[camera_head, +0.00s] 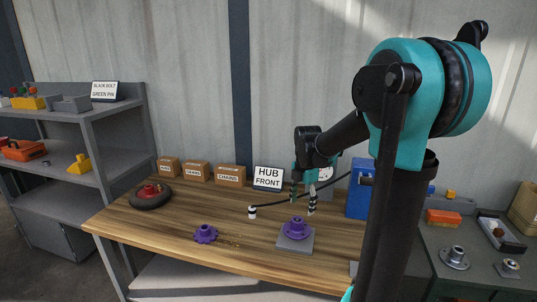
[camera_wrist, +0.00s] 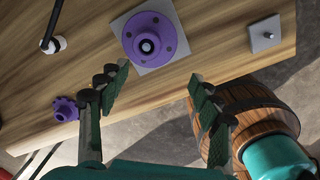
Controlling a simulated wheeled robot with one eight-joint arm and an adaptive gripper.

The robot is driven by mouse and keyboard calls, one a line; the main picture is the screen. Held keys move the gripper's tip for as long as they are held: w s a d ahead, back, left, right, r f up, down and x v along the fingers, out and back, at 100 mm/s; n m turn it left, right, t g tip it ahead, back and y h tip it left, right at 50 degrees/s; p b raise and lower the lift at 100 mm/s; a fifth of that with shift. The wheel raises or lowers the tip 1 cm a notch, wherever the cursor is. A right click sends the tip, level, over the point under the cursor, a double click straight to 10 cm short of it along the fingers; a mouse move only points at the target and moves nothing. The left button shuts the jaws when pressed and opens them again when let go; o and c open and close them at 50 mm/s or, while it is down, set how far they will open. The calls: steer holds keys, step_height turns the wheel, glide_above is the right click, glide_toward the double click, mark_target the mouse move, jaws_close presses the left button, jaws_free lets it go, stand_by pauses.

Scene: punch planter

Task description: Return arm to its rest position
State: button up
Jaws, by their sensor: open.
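My gripper (camera_head: 303,201) is above the wooden workbench (camera_head: 165,229), near a purple hub (camera_head: 297,229) that sits on a grey square plate. In the wrist view my gripper (camera_wrist: 160,92) has its fingers spread wide with nothing between them. The purple hub (camera_wrist: 148,42) shows beyond the fingertips, apart from them. My arm reaches from the right foreground over the bench and hides part of its right side.
A purple sprocket (camera_head: 206,233), a black wheel with a red centre (camera_head: 150,196) and a white-based post (camera_head: 252,211) are on the bench. Small boxes (camera_head: 231,175) and a HUB FRONT sign (camera_head: 268,178) line the back. A blue box (camera_head: 359,190) stands beside my arm. Shelves (camera_head: 75,120) are at left.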

steer(key=s+d+f+m+t, duration=0.1)
steer(key=s+f+m, duration=0.3)
steer(key=s+m, duration=0.5)
steer(key=s+d+f+m+t, duration=0.2)
steer(key=s+f+m, duration=0.3)
steer(key=s+m, duration=0.5)
steer(key=shift+d+f+m+t, duration=0.15)
steer(key=shift+m+t, duration=0.15)
steer(key=shift+m, duration=2.6)
